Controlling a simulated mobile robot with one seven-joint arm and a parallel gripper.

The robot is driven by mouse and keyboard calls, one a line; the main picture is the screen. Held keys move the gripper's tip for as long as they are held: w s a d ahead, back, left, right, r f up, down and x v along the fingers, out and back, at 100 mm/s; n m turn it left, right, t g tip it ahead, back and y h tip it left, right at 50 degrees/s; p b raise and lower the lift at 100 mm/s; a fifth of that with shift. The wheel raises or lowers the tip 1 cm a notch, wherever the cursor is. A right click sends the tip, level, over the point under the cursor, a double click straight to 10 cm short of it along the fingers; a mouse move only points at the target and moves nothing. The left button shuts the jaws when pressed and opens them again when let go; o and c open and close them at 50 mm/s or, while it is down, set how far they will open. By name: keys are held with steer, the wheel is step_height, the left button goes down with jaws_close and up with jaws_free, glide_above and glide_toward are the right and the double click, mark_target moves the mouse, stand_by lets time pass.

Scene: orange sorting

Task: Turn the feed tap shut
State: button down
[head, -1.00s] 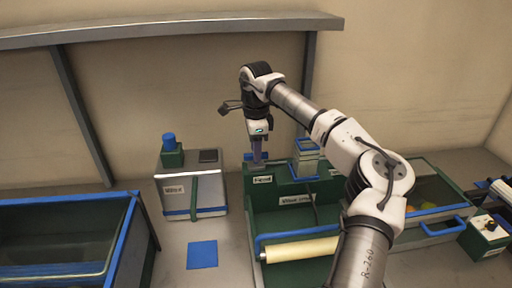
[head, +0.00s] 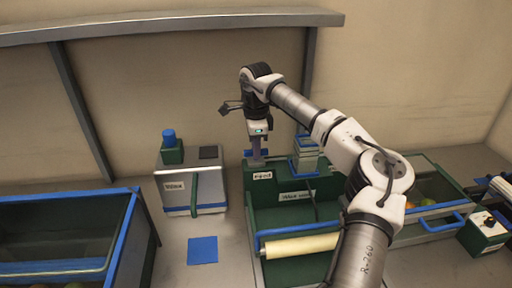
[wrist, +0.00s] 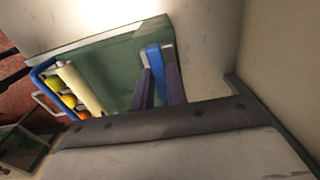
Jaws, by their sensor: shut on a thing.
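The feed tap shows as a blue handle (wrist: 155,58) on the corner of the green machine in the wrist view. In the head view only a little blue (head: 248,153) shows beside my fingers, above a white label that seems to read "Feed" (head: 262,175). My gripper (head: 257,162) points down at the back left corner of the machine. In the wrist view its two dark fingers (wrist: 159,82) stand on either side of the blue handle, shut on it. The fingers hide part of the handle, and I cannot tell its exact angle.
The green machine (head: 252,222) has a cream roller (head: 300,246) at its front. A blue-and-clear stack (head: 306,155) stands just right of my gripper. A grey box (head: 178,192) with a blue knob (head: 168,135) is left. A blue-rimmed bin (head: 65,200) stands far left.

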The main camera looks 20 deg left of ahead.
steer(key=m+b, duration=0.1)
steer(key=m, duration=0.3)
steer(key=shift+m, duration=0.3)
steer(key=m+b, duration=0.1)
steer(key=m, duration=0.3)
steer(key=shift+m, duration=0.3)
steer(key=m+b, duration=0.1)
steer(key=m, duration=0.3)
steer(key=shift+m+b, duration=0.4)
steer(key=shift+m, duration=1.8)
steer(key=shift+r, duration=0.1)
steer(key=c, duration=1.4)
jaws_free()
